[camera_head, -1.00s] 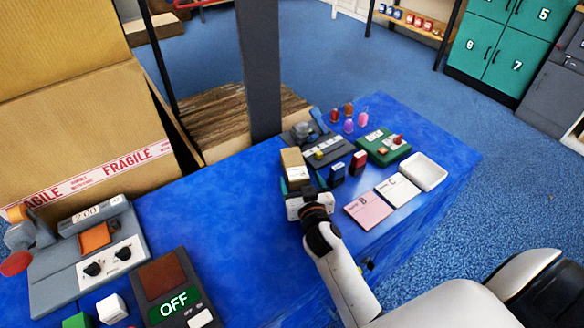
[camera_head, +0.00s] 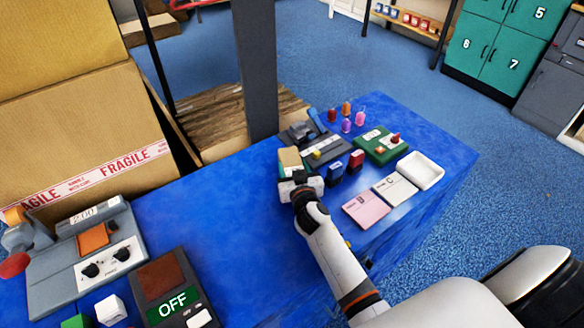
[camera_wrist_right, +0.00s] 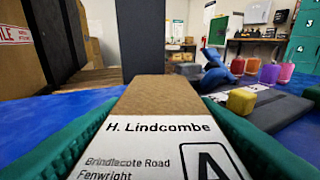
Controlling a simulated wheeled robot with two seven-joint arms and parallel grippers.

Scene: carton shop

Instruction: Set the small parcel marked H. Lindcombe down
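The small tan parcel (camera_head: 289,157) stands near the back edge of the blue table in the head view. In the right wrist view the parcel (camera_wrist_right: 160,110) shows its white label, "H. Lindcombe, Brindlecote Road, Fenwright", with a boxed A. My right gripper (camera_head: 292,172) has its green finger pads along both sides of the parcel and appears shut on it. The parcel's underside is hidden, so I cannot tell whether it touches the table. My left gripper is not in view.
Pink card B (camera_head: 366,208), white card C (camera_head: 396,189) and a white tray (camera_head: 420,171) lie to the right. A dark post (camera_head: 257,75) rises behind. Bare table (camera_head: 215,220) lies left.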

